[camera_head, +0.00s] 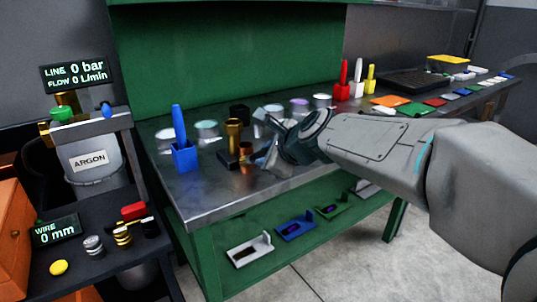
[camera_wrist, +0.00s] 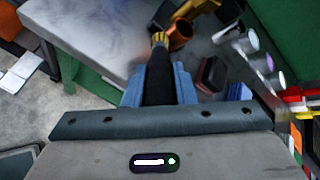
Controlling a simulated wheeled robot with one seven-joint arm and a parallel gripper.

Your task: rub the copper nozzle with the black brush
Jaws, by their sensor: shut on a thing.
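My gripper (camera_wrist: 160,85) is shut on the black brush (camera_wrist: 160,78), whose dark handle runs between the blue-grey fingers in the wrist view. Its yellow bristles (camera_wrist: 159,38) point away from me, close beside the copper nozzle (camera_wrist: 181,34); I cannot tell if they touch. The copper nozzle also shows in the head view (camera_head: 246,151), upright on the bench near a taller brass nozzle (camera_head: 233,135). In the head view my gripper (camera_head: 268,157) is just right of the copper nozzle, and the brush is hidden or too small to make out.
A blue holder (camera_head: 185,156) with a blue-handled tool stands left on the steel bench (camera_head: 210,190). A black block (camera_head: 240,112) and several pale cups stand behind the nozzles. Red, white and yellow holders (camera_head: 356,88) stand farther right. The bench's front left is clear.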

